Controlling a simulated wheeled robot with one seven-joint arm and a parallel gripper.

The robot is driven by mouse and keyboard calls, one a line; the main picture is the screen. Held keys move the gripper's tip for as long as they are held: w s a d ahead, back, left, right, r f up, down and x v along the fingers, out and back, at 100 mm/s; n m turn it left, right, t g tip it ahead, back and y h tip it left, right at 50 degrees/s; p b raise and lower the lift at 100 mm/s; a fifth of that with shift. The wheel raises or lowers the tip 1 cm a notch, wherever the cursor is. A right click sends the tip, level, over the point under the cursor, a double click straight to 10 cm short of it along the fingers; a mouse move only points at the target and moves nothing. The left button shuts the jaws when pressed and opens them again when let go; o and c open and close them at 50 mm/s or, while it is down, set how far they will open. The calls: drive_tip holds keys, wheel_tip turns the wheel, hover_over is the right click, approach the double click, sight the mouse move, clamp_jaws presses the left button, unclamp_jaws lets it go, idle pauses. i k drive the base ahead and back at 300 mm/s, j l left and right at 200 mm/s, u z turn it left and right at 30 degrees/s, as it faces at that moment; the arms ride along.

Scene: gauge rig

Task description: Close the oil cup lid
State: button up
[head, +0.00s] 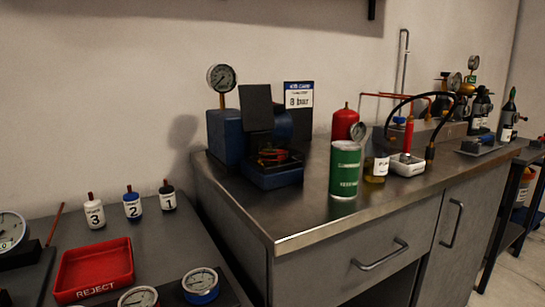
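No part can be made out for sure as the oil cup or its lid at this size. A small glass jar of amber liquid with a white label (377,167) stands on the steel bench, right of a green can (345,170). Behind it is the grey pump rig (445,131) with an upright red cylinder (408,135) and a small blue part (398,120) by its left end. Whether any lid there is open cannot be told. My gripper is not in view.
The steel bench (310,217) also holds a blue box with a raised dark panel (257,107), a gauge (221,78), a red bottle (344,122) and a white tray (407,168). A lower table at left holds a red reject tray (95,268). The bench's front strip is clear.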

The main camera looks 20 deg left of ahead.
sight(257, 106)
drive_tip(key=k+u, duration=0.1)
drive_tip(key=u, duration=1)
drive_tip(key=l, duration=0.2)
drive_tip(key=u, duration=0.05)
